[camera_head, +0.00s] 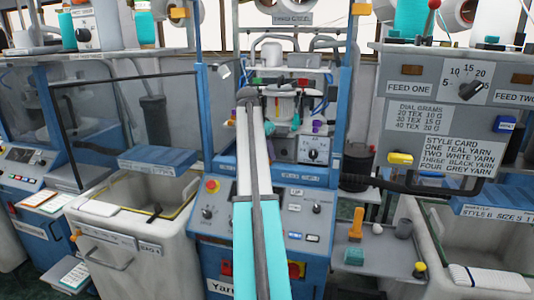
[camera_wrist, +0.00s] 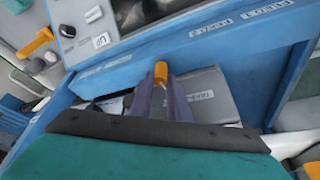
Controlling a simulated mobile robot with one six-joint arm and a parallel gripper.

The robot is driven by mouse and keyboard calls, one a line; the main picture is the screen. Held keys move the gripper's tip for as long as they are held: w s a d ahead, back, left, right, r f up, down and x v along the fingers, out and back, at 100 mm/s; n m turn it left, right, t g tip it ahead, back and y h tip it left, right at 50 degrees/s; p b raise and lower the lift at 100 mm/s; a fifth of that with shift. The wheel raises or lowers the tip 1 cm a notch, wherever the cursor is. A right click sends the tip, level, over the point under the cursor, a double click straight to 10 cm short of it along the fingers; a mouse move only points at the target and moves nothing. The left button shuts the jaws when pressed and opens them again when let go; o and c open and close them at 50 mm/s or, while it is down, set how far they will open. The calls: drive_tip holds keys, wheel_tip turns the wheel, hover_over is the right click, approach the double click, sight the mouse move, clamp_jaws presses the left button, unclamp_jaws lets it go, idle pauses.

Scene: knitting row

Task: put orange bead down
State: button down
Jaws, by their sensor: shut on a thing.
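The orange bead (camera_wrist: 160,71) shows in the wrist view as a small orange cylinder at the tips of my gripper (camera_wrist: 161,83). My gripper is shut on it. The two fingers point toward a blue machine frame (camera_wrist: 225,42) and a grey part (camera_wrist: 205,92) with a partly readable label. I cannot tell whether the bead touches anything below it. In the head view my arm reaches into the middle knitting machine, and the arm hides the bead and the fingertips there.
The blue frame has raised edges and white labels. A control panel (camera_head: 300,225) with knobs sits below the arm. Bins stand left and right.

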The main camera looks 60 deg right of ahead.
drive_tip(key=shift+f, duration=0.1)
drive_tip(key=c, duration=1.7)
unclamp_jaws()
drive_tip(key=shift+o, duration=0.2)
drive_tip(key=b+v, duration=0.2)
drive_tip(key=v, duration=1)
drive_tip(key=shift+w+a, duration=0.1)
